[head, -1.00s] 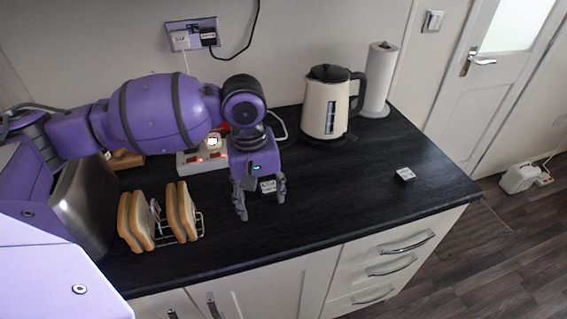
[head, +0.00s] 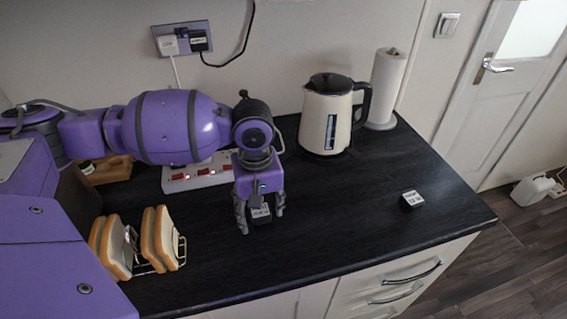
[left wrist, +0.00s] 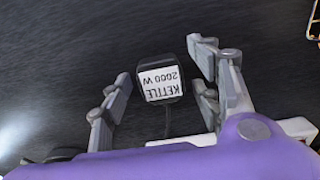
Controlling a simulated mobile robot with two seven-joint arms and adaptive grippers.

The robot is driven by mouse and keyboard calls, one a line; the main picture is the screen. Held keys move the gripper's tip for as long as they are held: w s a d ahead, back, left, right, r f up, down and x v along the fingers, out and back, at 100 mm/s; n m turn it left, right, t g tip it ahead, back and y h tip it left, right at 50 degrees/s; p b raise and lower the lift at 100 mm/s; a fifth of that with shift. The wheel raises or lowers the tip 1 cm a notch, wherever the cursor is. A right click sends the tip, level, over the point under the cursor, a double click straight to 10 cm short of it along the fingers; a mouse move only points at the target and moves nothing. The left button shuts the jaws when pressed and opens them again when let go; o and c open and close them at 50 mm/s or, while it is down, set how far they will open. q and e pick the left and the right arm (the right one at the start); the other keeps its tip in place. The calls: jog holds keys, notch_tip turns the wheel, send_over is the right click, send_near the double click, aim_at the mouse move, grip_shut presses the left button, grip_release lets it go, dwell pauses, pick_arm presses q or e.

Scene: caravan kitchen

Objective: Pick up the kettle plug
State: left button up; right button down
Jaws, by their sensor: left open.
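The kettle plug (left wrist: 160,83) is a small black block with a white label reading "KETTLE 2000 W". It lies on the dark worktop, and its cord runs back toward my wrist. It also shows in the head view (head: 261,212). My left gripper (head: 262,222) points down over it, open. In the left wrist view, the fingers of my left gripper (left wrist: 163,68) stand on either side of the plug, with a gap at each side. The cream kettle (head: 327,122) stands at the back of the worktop. My right gripper is not in view.
A power strip (head: 205,181) with red switches lies behind my left gripper. A second labelled black plug (head: 412,200) lies to the right. A toast rack (head: 182,248) with bread stands left, and a paper roll (head: 387,85) back right.

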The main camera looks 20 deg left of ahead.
pick_arm(q)
jog(key=shift+f, duration=0.2)
jog(key=shift+c, duration=0.5)
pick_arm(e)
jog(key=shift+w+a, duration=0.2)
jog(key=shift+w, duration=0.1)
pick_arm(q)
jog(key=c, duration=1.1)
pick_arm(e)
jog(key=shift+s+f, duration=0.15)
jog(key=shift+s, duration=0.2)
pick_arm(q)
jog(key=shift+r, duration=0.1)
